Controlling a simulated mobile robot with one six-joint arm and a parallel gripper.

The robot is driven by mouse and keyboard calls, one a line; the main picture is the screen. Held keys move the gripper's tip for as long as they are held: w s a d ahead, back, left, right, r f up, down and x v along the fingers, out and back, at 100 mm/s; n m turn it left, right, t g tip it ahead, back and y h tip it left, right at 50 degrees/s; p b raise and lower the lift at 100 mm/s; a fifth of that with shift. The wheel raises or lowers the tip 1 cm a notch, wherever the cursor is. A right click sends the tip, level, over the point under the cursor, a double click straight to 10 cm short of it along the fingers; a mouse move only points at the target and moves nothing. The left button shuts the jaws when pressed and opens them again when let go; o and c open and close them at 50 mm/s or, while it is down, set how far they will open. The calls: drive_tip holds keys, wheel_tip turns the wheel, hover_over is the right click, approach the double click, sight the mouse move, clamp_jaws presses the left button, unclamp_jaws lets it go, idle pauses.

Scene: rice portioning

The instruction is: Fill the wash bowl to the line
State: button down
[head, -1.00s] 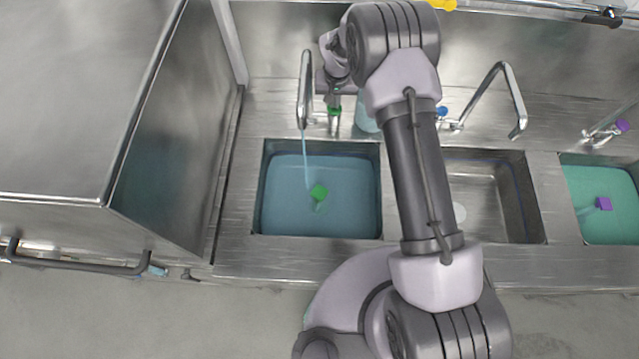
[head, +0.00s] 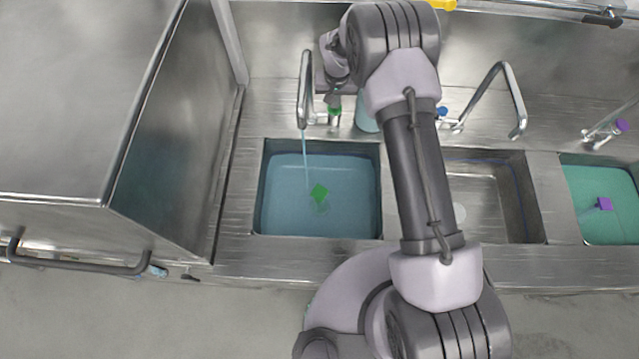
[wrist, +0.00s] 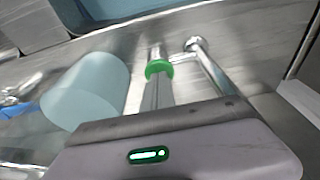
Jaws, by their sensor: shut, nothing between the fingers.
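The left basin (head: 258,215) holds blue water with a green block (head: 319,191) floating in it. A thin stream (head: 305,160) runs from the left faucet (head: 304,95) into it. No fill line can be made out there. The green tap handle (head: 335,111) stands behind the basin, right of the spout; it also shows in the wrist view (wrist: 158,68). My gripper (wrist: 153,90) is shut and empty, its fingers pointing at the green handle. I cannot tell whether they touch it. In the head view my wrist hides part of the gripper.
A middle basin (head: 520,195) looks empty, with a blue line on its wall. The right basin (head: 565,180) holds teal water and a purple block (head: 603,204). A pale blue cylinder (wrist: 88,90) stands beside the green handle. A tall steel cabinet (head: 80,90) stands at left.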

drive_tip(key=shift+r, duration=0.25)
idle(3.6)
wheel_tip(320, 180, up, 5)
drive_tip(key=shift+r+p, duration=0.15)
drive_tip(key=shift+p, duration=0.8)
drive_tip(key=shift+f, duration=0.2)
